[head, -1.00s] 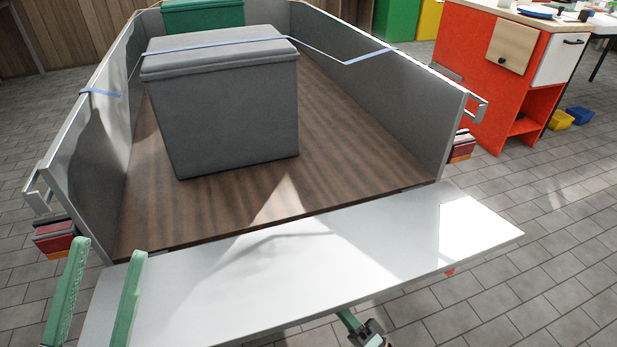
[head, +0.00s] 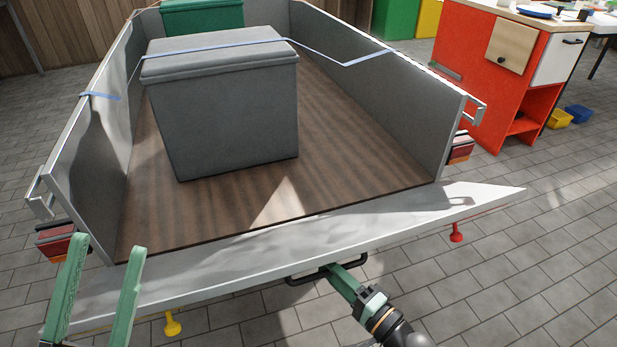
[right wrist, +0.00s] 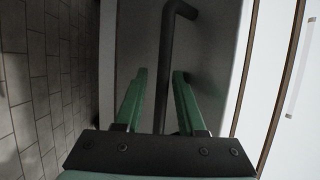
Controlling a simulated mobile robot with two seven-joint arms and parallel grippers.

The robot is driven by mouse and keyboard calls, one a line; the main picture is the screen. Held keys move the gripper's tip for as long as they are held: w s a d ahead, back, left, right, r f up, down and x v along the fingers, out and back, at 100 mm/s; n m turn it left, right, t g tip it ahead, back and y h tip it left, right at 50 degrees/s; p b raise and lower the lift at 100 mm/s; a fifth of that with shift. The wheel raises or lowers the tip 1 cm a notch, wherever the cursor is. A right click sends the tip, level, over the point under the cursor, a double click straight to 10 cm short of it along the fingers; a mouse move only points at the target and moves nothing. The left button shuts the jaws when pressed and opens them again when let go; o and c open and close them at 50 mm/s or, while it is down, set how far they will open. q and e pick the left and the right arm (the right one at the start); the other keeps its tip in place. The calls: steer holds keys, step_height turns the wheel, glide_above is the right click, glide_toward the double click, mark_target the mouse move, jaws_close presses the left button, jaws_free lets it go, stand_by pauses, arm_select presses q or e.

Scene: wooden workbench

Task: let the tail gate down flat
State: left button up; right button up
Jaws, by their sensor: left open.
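The tail gate (head: 260,250) is a pale metal panel along the trailer's rear edge. Its outer edge is tilted up, and its inner face looks narrow. A black bar handle (head: 300,279) sits under the outer edge. My right gripper (head: 333,268) is at this handle from below; in the right wrist view, the dark bar (right wrist: 168,60) runs between its fingers (right wrist: 158,75). Those fingers stand apart, with a gap beside the bar. My left gripper (head: 107,246) is open and empty, over the gate's left end.
A grey box (head: 225,115) stands on the trailer's wooden bed (head: 330,170), under a blue strap (head: 215,46). A red knob (head: 456,233) and a yellow knob (head: 172,325) hang below the gate. A red cabinet (head: 490,80) stands right. The floor behind is clear.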

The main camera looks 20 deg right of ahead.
mark_target(320, 239)
steer(key=shift+g, duration=0.4)
steer(key=w+r+p, duration=0.2)
steer(key=r, duration=0.1)
steer(key=w+r+p, duration=0.1)
steer(key=r+p, duration=0.1)
steer(key=r, duration=0.1)
steer(key=w+r+p, duration=0.2)
steer(key=r, duration=0.1)
steer(key=shift+w+a+r, duration=0.2)
steer(key=shift+w+r, duration=0.05)
steer(key=shift+w, duration=0.05)
steer(key=w+r+p, duration=0.2)
steer(key=w+r, duration=0.1)
steer(key=w, duration=0.4)
steer(key=shift+r+p, duration=0.3)
steer(key=shift+w+a+r, duration=0.1)
